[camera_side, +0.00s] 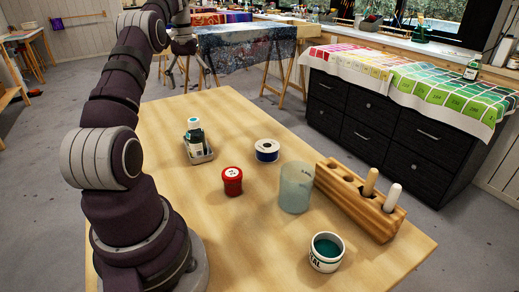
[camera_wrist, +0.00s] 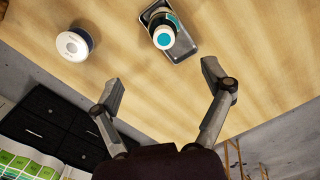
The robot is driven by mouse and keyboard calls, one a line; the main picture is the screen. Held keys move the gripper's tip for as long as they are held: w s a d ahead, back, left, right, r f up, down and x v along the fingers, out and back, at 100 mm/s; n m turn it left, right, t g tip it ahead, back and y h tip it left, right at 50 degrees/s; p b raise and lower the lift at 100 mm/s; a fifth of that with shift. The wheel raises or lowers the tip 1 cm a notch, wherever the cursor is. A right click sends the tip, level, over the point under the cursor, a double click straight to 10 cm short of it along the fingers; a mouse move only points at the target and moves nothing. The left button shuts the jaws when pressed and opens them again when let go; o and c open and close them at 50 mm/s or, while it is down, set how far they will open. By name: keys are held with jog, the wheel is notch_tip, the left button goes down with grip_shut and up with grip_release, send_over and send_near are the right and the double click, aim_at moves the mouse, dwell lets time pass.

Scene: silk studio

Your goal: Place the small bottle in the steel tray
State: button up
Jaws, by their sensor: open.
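The small bottle (camera_side: 193,127), with a pale cap and a dark teal label, stands in the steel tray (camera_side: 203,158) on the wooden table. In the wrist view the bottle (camera_wrist: 164,38) shows its teal-and-white cap from above and looks upright. The tray (camera_wrist: 183,52) shows around it, its walls apart from my gripper. My gripper (camera_wrist: 162,78) is open and empty, its two fingers spread wide. The bottle and tray lie beyond the fingertips in that view, and nothing is between the fingers. The tray's floor is partly hidden by the bottle.
A white-and-blue spool (camera_side: 267,150) stands right of the tray. The table left of the tray is clear.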

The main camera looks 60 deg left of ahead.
jog(key=w+d+r+m+t+y, duration=0.1)
jog(key=w+d+r+m, duration=0.2)
jog(key=d, duration=0.4)
jog(key=w+d+r+m+t, duration=0.1)
jog(key=w+d+r+m, duration=0.2)
jog(key=d, duration=0.4)
jog(key=s+d+f+m+t, duration=0.1)
jog(key=s+d+f+m, duration=0.1)
jog(key=d, duration=0.6)
jog(key=s+d+f+m+t+h, duration=0.1)
jog(key=s+d+m, duration=0.3)
jog(key=d, duration=0.4)
jog(key=shift+s+f+m+t, duration=0.3)
jog(key=shift+s+f+t, duration=0.2)
jog(key=shift+s+t, duration=0.25)
